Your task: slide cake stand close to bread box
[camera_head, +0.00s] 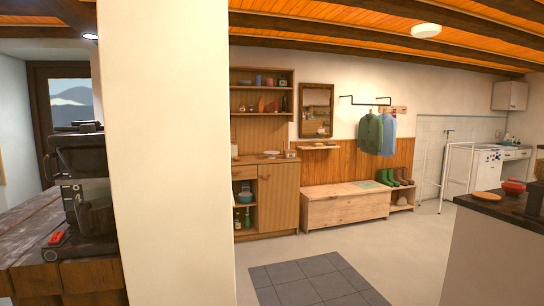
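A small pale dish on a low foot, possibly the cake stand (271,153), sits on top of the wooden cabinet (279,197) across the room. It is too small and far away to be sure. A small box-like item (290,153) is to its right on the same top; I cannot tell whether it is the bread box. Neither of my grippers is in view.
A pale wall (165,150) stands close in front. A wooden table (25,230) with a black machine (80,160) is at left. A dark-topped counter (500,208) holding a red pot (513,187) is at right. Open floor (410,240) lies between.

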